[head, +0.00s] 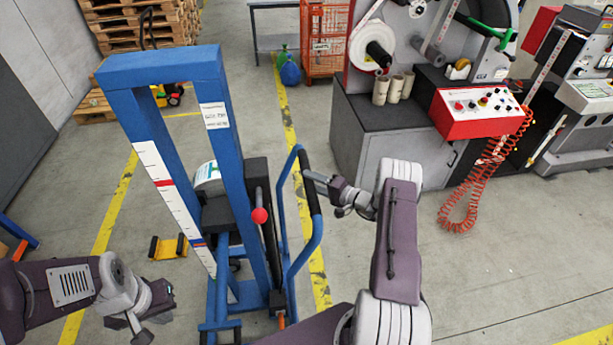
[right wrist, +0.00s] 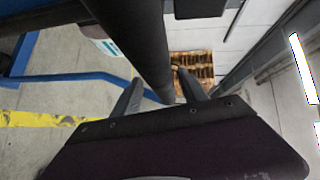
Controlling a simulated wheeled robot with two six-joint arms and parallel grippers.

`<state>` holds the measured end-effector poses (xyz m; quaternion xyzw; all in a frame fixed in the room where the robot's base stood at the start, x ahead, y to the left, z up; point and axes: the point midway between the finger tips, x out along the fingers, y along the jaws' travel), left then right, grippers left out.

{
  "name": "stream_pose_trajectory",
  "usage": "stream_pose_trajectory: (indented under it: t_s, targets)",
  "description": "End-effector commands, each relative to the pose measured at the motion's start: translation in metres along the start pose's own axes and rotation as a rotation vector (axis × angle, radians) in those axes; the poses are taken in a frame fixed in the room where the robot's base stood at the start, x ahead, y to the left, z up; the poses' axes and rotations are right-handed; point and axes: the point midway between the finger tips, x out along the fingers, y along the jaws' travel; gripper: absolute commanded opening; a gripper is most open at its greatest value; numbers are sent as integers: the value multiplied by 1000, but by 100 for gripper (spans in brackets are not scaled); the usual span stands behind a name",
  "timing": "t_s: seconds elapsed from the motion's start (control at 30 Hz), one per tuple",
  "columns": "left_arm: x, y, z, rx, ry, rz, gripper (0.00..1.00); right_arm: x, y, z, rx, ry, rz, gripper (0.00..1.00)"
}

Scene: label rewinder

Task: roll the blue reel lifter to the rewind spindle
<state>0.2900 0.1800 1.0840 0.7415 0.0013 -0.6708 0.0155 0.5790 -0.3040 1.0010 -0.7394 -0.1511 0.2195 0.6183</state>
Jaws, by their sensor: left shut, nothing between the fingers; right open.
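The blue reel lifter (head: 216,105) stands upright on the floor at left centre in the head view, with a scale strip on one post and a red-knobbed lever. Its blue push handle has a black grip (head: 308,178), which also shows in the right wrist view (right wrist: 146,45). My right gripper (head: 308,181) is open at this grip, which appears between its fingers (right wrist: 160,95); I cannot tell if they touch. My left gripper (head: 142,330) is shut and empty, low left of the lifter. The rewinder has a black spindle (head: 380,54) and a grey one (head: 428,53); I cannot tell which rewinds.
The rewinder's grey cabinet (head: 390,150) stands right of the lifter, with a red control box (head: 478,112) and hanging coiled red hose (head: 462,215). Yellow floor lines (head: 291,125) run nearby. Pallets (head: 135,25) and a red cage (head: 326,45) stand behind. Floor between lifter and cabinet is mostly open.

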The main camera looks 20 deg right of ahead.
Motion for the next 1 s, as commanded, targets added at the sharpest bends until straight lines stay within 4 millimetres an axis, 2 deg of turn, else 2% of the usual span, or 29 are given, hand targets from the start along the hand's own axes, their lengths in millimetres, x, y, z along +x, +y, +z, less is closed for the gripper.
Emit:
stream_pose_trajectory:
  t_s: [0.17, 0.43, 0.47, 0.6, 0.63, 1.0]
  targets:
    - [-6, 0, -1, 0, 0, 0, 0, 20, 0, 0, 0, -1, 1, 50]
    - [-6, 0, 0, 0, 0, 0, 0, 23, 1, 0, 0, 0, 1, 50]
    - [-6, 0, 0, 0, 0, 0, 0, 23, 1, 0, 0, 0, 1, 45]
    - [-6, 0, -1, 0, 0, 0, 0, 23, 1, 0, 0, 0, 1, 6]
    - [-6, 0, -1, 0, 0, 0, 0, 23, 1, 0, 0, 0, 1, 0]
    - [-6, 0, -1, 0, 0, 0, 0, 22, 1, 0, 0, 0, 1, 0]
